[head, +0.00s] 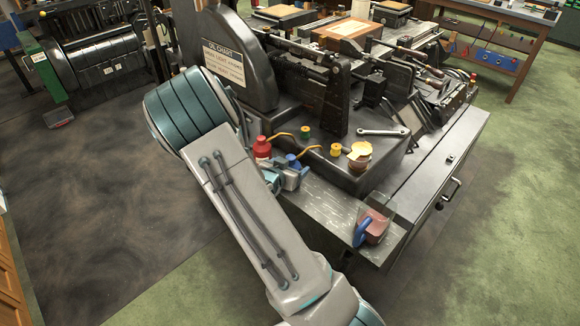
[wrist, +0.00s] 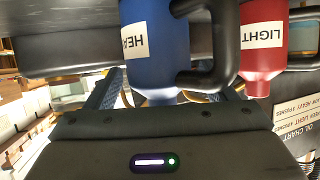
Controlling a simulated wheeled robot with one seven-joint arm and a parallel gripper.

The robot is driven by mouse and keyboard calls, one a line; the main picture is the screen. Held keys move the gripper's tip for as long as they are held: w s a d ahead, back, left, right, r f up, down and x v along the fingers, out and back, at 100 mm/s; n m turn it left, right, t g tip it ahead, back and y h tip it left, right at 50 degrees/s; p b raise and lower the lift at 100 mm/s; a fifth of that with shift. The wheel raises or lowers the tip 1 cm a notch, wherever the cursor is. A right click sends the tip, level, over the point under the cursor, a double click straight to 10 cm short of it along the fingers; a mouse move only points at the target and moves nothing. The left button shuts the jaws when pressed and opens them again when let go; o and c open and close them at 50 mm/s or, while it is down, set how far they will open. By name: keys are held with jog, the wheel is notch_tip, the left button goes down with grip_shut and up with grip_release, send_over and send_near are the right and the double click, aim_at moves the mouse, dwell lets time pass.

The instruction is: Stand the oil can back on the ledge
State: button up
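A blue oil can with a thin yellow spout (head: 292,161) is at the end of my arm, partly hidden by my gripper (head: 286,178). In the wrist view the blue can (wrist: 155,65) stands large before my gripper (wrist: 165,95), with a white label and a black handle. My fingers are apart on either side of its lower part in the picture; their tips are hidden, so contact is unclear. A red oil can (head: 262,148) is beside it, labelled LIGHT in the wrist view (wrist: 262,60). The grey ledge (head: 330,205) runs along the machine's front.
The OIL CHART plate (head: 222,62) is on the guard behind my arm. The middle of the ledge is clear.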

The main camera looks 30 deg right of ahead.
jog(key=shift+r, duration=0.1)
jog(key=shift+a+r, duration=0.15)
jog(key=s+a+r+n+y, duration=0.2)
jog(key=s+a+r+y, duration=0.15)
jog(key=a, duration=0.35)
jog(key=s+a+r+n+g+y, duration=0.1)
jog(key=s+a+r+n+y, duration=0.15)
jog(key=a+r+y, duration=0.3)
jog(key=s+a+r+n+y, duration=0.2)
jog(key=s+a+r+y, duration=0.15)
jog(key=a, duration=0.35)
jog(key=s+d+r+n+g+h, duration=0.1)
jog(key=s+d+r+n+g, duration=0.1)
jog(key=s, duration=0.6)
jog(key=s+d+r+n+g+h, duration=0.1)
jog(key=s+r, duration=0.3)
jog(key=s, duration=0.4)
jog(key=shift+s+d+n+g+p, duration=0.15)
jog(key=shift+d+n+g+p, duration=0.25)
jog(key=shift+d+n+g, duration=0.2)
